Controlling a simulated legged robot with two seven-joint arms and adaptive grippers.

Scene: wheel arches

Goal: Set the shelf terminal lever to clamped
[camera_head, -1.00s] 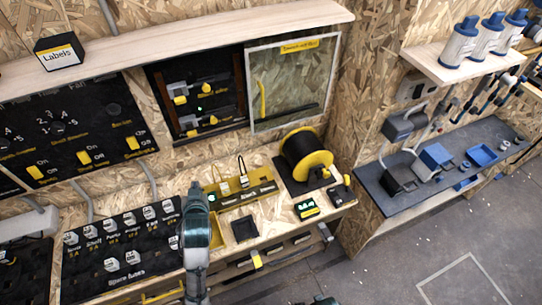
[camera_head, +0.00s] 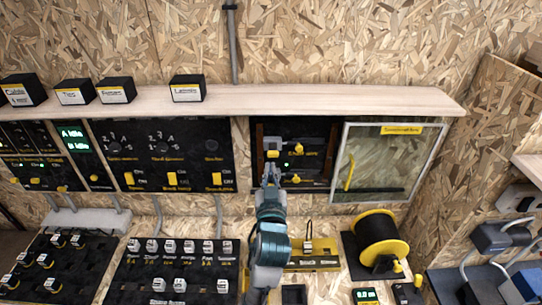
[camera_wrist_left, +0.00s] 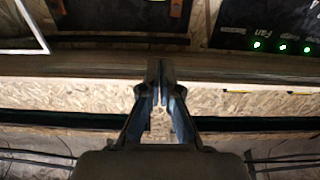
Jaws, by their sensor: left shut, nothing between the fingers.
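The black terminal panel (camera_head: 320,141) is set in the wall under the wooden shelf. It carries an upper grey terminal with a yellow lever (camera_head: 272,153) and a lower one with a yellow lever (camera_head: 296,179). The small labels are too blurred to tell surely which is the shelf terminal. My left gripper (camera_head: 270,170) is in front of the panel's left part, just below the upper lever, and hides part of the lower terminal. Its fingers are shut and empty in the left wrist view (camera_wrist_left: 160,65). Contact with a lever cannot be told. My right gripper is out of view.
A glass door (camera_head: 385,165) with a yellow handle stands right of the panel. A black cable spool (camera_head: 378,240) with yellow rims is on the bench below. A switch panel (camera_head: 165,140) is to the left. Several black boxes, one labelled Labels (camera_head: 187,88), stand on the shelf (camera_head: 350,100).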

